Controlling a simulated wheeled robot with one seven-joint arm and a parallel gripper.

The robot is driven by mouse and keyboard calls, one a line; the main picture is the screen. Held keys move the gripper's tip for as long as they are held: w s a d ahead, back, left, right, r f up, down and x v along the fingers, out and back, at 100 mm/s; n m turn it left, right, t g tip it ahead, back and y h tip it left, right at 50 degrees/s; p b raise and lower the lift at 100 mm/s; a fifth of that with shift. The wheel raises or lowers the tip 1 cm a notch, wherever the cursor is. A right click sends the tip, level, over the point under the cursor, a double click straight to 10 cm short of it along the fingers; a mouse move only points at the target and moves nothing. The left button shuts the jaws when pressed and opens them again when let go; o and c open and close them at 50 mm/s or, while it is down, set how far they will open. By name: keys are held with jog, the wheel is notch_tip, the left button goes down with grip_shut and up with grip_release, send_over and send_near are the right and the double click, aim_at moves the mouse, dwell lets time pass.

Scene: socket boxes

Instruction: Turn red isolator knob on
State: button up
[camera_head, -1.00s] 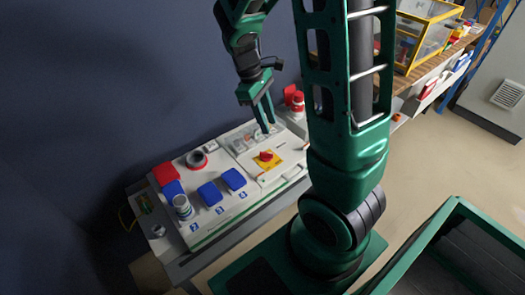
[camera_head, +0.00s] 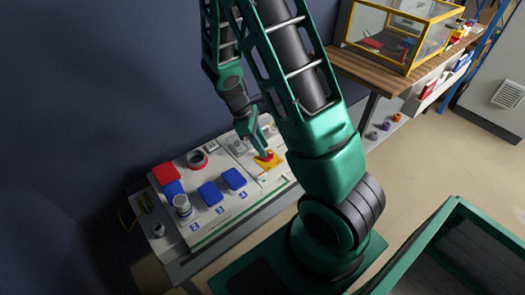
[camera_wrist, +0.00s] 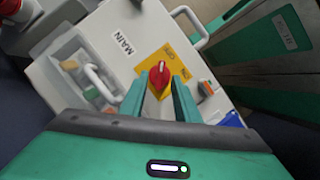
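The red isolator knob (camera_wrist: 157,80) sits on a yellow plate (camera_wrist: 150,50) on the white panel marked MAIN. Its white pointer mark faces up in the wrist view, toward the upper of two small labels. The knob also shows in the head view (camera_head: 269,155), partly hidden by my fingers. My gripper (camera_wrist: 160,75) is open, with one fingertip on each side of the knob and small gaps visible between. In the head view my gripper (camera_head: 264,151) points down at the plate. I cannot tell whether a finger touches the knob.
White handles stand near the plate, one on the lid at left (camera_wrist: 103,82) and one at the upper right (camera_wrist: 190,25). Blue covers (camera_head: 210,193) and a red cover (camera_head: 166,173) lie left on the panel. A dark wall stands behind.

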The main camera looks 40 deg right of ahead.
jog(key=shift+x, duration=1.3)
jog(key=shift+c, duration=0.2)
grip_shut()
jog(key=shift+a, duration=0.2)
jog(key=shift+d, duration=0.1)
